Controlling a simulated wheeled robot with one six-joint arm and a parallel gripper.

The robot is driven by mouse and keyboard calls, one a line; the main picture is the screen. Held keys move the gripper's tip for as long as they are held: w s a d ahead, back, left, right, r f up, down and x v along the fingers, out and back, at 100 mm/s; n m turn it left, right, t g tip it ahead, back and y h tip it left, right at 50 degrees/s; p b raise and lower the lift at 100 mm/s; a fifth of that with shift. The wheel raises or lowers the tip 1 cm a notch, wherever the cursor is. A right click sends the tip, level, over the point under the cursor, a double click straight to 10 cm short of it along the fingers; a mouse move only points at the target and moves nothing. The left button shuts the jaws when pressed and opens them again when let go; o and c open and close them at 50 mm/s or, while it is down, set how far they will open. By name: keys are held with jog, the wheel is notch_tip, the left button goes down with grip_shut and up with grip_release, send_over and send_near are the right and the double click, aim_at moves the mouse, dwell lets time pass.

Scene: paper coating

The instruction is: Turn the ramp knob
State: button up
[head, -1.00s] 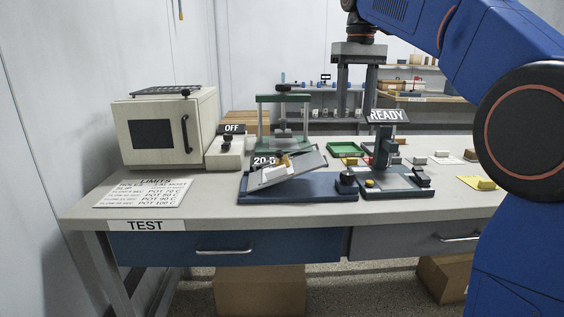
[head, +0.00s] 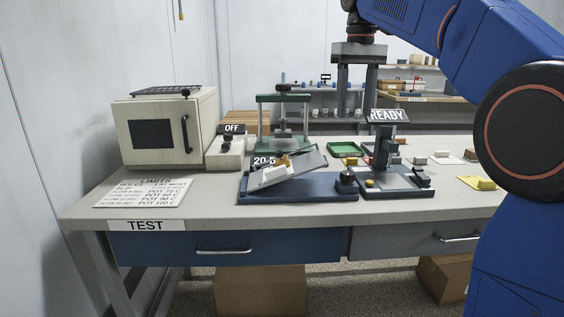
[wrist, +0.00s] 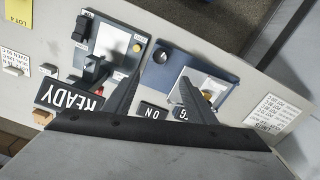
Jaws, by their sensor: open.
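The ramp is a tilted grey plate (head: 303,162) on a dark blue base (head: 290,194), with a white block (head: 270,176) on it. The black ramp knob (head: 346,179) stands at the base's right end. In the wrist view the round knob (wrist: 160,57) shows on the blue base (wrist: 187,62), just beyond the fingertips. My gripper (head: 356,110) points down, open and empty, above the back of the bench. In the wrist view the two dark fingers of my gripper (wrist: 160,78) are spread, apart from the knob.
A press-like device with a READY sign (head: 388,116) stands right beside the ramp. A cream oven (head: 150,134), an OFF switch box (head: 227,151) and a green-topped stand (head: 283,99) are on the left and behind. The bench front edge (head: 290,221) is clear.

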jog(key=n, duration=0.4)
send_near(348, 173)
notch_tip(348, 173, down, 8)
jog(key=shift+f, duration=0.25)
dwell(0.6)
jog(key=c, duration=1)
